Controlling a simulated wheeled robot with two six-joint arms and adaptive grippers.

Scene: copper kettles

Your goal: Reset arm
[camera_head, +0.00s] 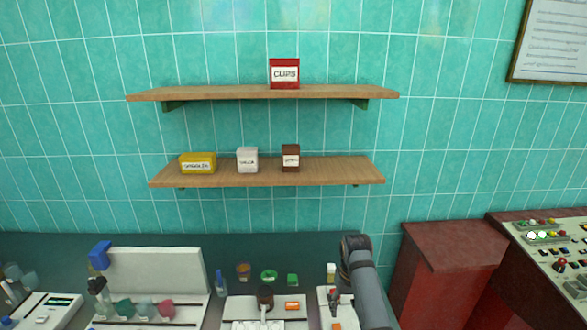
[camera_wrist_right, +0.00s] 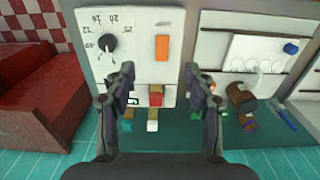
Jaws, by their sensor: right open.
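My right arm (camera_head: 367,285) comes in at the bottom right of the head view, over the front of the workbench. In the right wrist view my right gripper (camera_wrist_right: 159,75) is open, its two dark fingers spread apart. Nothing is seen held between the fingers. My left gripper does not show in either view.
Two wooden shelves hold a red box (camera_head: 284,74), a yellow box (camera_head: 198,163), a white box (camera_head: 247,160) and a brown box (camera_head: 290,158). A red cabinet (camera_head: 440,247) and a control console (camera_head: 550,245) stand at the right. The bench is crowded with small items.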

